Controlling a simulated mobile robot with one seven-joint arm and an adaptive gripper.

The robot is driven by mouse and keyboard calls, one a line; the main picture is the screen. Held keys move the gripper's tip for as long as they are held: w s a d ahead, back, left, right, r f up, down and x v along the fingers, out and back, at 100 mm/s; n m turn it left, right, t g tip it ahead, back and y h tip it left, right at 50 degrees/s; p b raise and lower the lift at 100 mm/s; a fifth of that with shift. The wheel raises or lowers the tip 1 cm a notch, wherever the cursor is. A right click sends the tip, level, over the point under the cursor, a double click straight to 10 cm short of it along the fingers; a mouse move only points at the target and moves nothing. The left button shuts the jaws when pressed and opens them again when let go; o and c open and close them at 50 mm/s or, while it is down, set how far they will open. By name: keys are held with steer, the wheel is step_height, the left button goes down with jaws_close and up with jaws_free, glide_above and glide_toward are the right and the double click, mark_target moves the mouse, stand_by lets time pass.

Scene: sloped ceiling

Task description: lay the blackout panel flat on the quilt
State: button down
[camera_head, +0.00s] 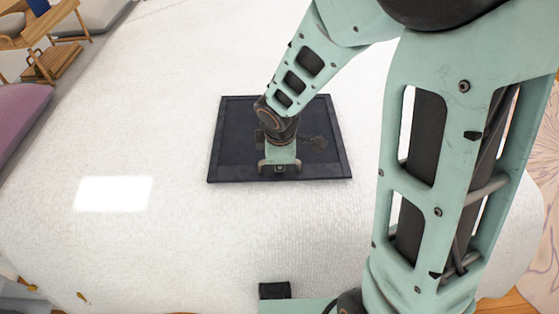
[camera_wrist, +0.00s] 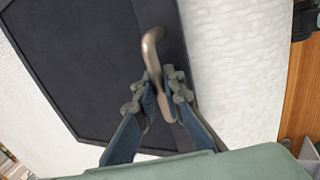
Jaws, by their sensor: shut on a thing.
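The blackout panel (camera_head: 235,130) is a dark, framed rectangle over the middle of the white, textured quilt (camera_head: 150,245). It looks about level in the head view, but I cannot tell whether its whole underside touches the quilt. My gripper (camera_head: 280,160) is over the panel, hiding part of its middle. In the wrist view my gripper (camera_wrist: 165,88) is shut on the curved metal handle (camera_wrist: 152,45) on the border of the panel (camera_wrist: 85,65). The quilt (camera_wrist: 235,65) shows beyond that border.
The quilt is bare around the panel, with a bright light patch on its left. A purple cushion (camera_head: 20,120) and a wooden table (camera_head: 45,28) stand off the left side. A patterned rug (camera_head: 547,175) lies at the right.

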steer(key=shift+f+b, duration=0.35)
steer(key=shift+f, duration=0.05)
stand_by(0.4)
steer(key=c, duration=2)
jaws_free()
steer(key=shift+o, duration=0.2)
steer(key=shift+s, duration=0.1)
